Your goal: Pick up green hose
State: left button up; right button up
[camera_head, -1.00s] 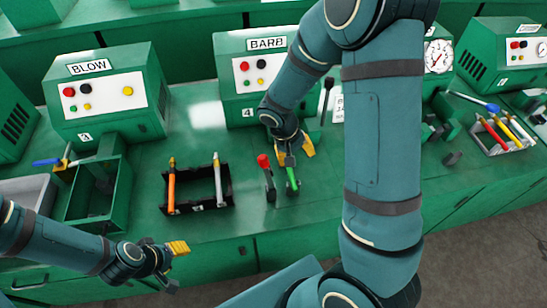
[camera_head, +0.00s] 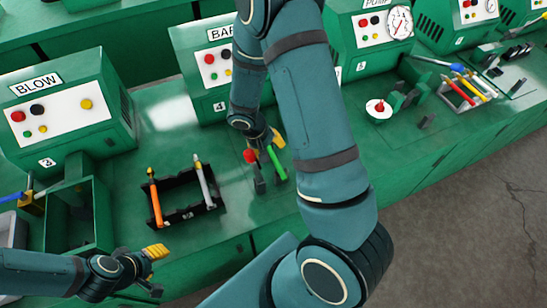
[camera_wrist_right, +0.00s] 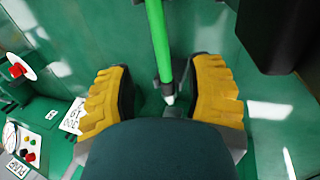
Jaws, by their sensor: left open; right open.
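The green hose (camera_head: 277,162) is a short green tube in a small black holder on the green bench, beside a red-topped piece (camera_head: 250,157). In the right wrist view the hose (camera_wrist_right: 160,45) runs down between the two yellow fingers and ends in a pale tip. My right gripper (camera_wrist_right: 160,82) is open, with a gap on each side of the hose. In the head view my right gripper (camera_head: 274,139) is at the hose's upper end, partly hidden by my arm. My left gripper (camera_head: 158,265) is open and empty near the bench's front edge, at lower left.
A black rack (camera_head: 183,213) with an orange and a white-grey tool stands left of the hose. Machines line the back, including BLOW (camera_head: 60,110). A tray of coloured tools (camera_head: 466,90) and a white disc with a red knob (camera_head: 379,109) are at the right.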

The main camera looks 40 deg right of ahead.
aim_at(273, 156)
jog(key=shift+x, duration=2.85)
jog(key=shift+a, duration=0.2)
grip_shut()
